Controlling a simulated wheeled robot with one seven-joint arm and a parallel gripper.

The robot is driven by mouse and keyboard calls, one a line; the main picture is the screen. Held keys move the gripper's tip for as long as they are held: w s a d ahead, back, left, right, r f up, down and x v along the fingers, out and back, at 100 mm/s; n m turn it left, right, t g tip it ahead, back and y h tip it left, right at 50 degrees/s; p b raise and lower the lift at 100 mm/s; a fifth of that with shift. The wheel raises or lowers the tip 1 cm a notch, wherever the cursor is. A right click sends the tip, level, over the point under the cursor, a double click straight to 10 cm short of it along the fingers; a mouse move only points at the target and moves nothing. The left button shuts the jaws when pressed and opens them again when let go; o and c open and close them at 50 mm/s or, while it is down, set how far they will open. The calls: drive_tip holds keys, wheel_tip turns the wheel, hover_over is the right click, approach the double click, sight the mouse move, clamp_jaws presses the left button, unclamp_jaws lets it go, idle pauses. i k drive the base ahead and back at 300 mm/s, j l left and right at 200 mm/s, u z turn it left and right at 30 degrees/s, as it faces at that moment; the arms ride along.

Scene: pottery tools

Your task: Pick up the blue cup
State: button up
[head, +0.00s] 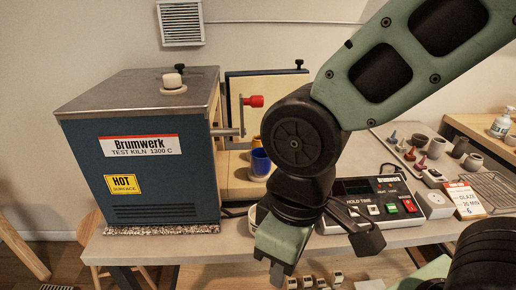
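The blue cup (260,163) stands just right of the kiln, at the open front beside the pale door panel (268,95). Its right side is close to or partly behind my arm in the picture. A yellow cup (256,142) shows just behind it. My gripper (285,245) hangs from the wrist, lower in the picture and nearer to me than the blue cup. It is apart from the cup. Its fingertips point down and are partly hidden, so I cannot tell how far they are opened. I see nothing held in it.
The blue kiln (140,190) fills the left of the table, with a red-knobbed handle (253,101) sticking out. A control box (385,205) stands right of my wrist. A light bowl (253,215) is partly hidden behind my gripper. Pottery pieces and a card (465,200) lie right.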

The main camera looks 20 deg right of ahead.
sight(260, 164)
drive_tip(key=l+u, duration=0.45)
drive_tip(key=l, duration=0.15)
drive_tip(key=k+l+u, duration=0.1)
drive_tip(key=l+u, duration=0.35)
drive_tip(key=l, duration=0.15)
